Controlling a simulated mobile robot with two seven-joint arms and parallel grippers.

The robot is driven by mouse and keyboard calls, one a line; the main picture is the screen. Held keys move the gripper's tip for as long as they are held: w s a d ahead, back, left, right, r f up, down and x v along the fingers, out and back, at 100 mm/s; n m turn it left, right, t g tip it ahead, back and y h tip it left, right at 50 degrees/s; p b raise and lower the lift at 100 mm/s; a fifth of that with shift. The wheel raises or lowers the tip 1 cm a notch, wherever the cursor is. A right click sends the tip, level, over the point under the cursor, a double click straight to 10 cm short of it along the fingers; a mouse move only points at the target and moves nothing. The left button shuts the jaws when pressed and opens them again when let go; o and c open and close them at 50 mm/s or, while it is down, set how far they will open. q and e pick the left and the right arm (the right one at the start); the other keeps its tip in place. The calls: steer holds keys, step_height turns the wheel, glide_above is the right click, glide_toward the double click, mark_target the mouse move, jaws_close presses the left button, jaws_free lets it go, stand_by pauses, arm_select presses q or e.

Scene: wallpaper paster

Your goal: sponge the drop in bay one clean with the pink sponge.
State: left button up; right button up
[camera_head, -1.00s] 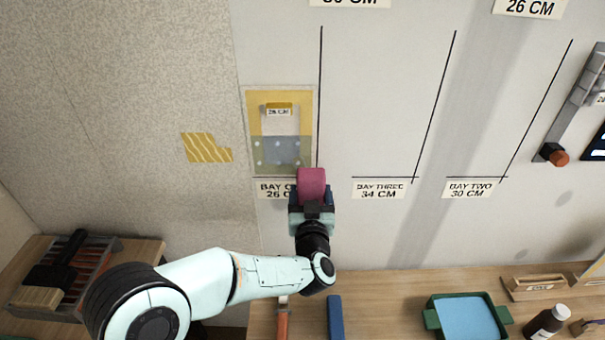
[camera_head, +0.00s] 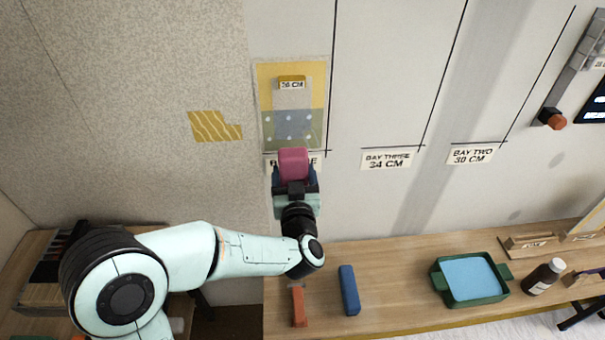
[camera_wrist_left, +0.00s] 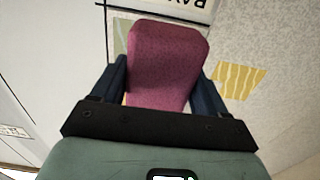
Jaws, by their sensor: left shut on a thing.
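My left gripper (camera_head: 294,180) is shut on the pink sponge (camera_head: 293,162), one finger on each side of it. The sponge is held upright at the lower edge of the drop in bay one (camera_head: 291,110), a patterned yellow, grey and green strip on the wall. In the left wrist view the sponge (camera_wrist_left: 165,65) fills the space between the dark blue fingers and hides most of the drop. My right gripper is not in view.
Bay three (camera_head: 388,159) and bay two (camera_head: 471,153) are bare wall to the right. The bench below holds a blue bar (camera_head: 348,290), an orange bar (camera_head: 298,306), a green tray (camera_head: 442,284) with blue inside and a dark bottle (camera_head: 544,277). A yellow striped scrap (camera_head: 214,126) is on the left wall.

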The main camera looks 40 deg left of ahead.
mark_target(320, 141)
arm_select(q)
steer(key=shift+w, duration=0.1)
steer(key=shift+p+x, duration=0.3)
steer(key=shift+x, duration=2.9)
steer(key=shift+x, duration=1.15)
steer(key=shift+a+r, duration=0.1)
stand_by(1.0)
stand_by(0.8)
steer(key=shift+w+d, duration=0.8)
steer(key=shift+d, duration=0.15)
steer(key=shift+w+d, duration=0.75)
steer(key=shift+d, duration=0.25)
steer(key=shift+w+d, duration=0.85)
steer(key=shift+d, duration=0.15)
